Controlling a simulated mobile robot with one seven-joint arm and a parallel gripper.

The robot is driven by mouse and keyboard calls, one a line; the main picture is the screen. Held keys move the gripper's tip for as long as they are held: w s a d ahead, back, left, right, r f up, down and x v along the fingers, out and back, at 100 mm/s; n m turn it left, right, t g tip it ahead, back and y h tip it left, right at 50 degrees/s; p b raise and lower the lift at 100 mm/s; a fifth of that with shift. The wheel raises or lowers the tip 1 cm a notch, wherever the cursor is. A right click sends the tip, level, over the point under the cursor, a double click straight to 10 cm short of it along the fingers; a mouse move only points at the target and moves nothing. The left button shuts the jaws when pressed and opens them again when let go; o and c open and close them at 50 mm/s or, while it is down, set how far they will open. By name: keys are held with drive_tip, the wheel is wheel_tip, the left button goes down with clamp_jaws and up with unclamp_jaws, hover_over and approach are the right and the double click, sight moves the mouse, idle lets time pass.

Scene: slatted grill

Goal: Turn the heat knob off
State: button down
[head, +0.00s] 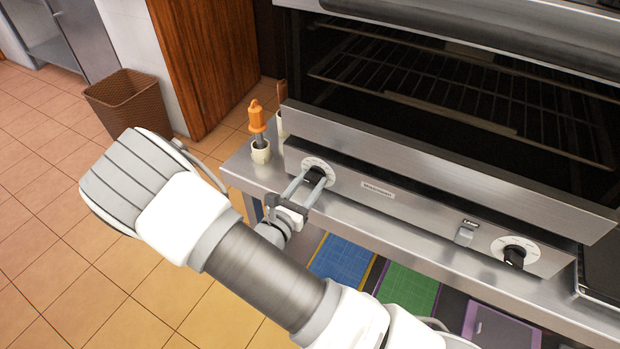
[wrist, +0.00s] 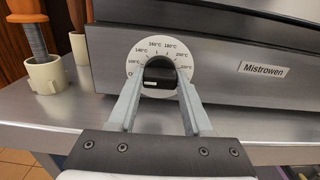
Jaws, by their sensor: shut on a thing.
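The left knob (head: 316,174) is black on a white round dial with temperature marks, on the steel front panel of the grill. A second black knob (head: 514,257) with a white dial is at the panel's right end.
A lever switch (head: 465,233) sits left of the right knob. An orange-handled tool (head: 257,118) stands in a cream cup (head: 261,152) left of the panel. A brown basket (head: 128,105) is on the floor. Coloured boards (head: 343,262) lie below the counter.

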drive_tip(key=shift+n+p, duration=0.6)
drive_tip(key=shift+n, duration=0.7)
drive_tip(key=shift+c, duration=1.6)
unclamp_jaws()
drive_tip(key=b+v, duration=0.1)
drive_tip(key=v, duration=1.6)
drive_tip(key=shift+s, duration=0.25)
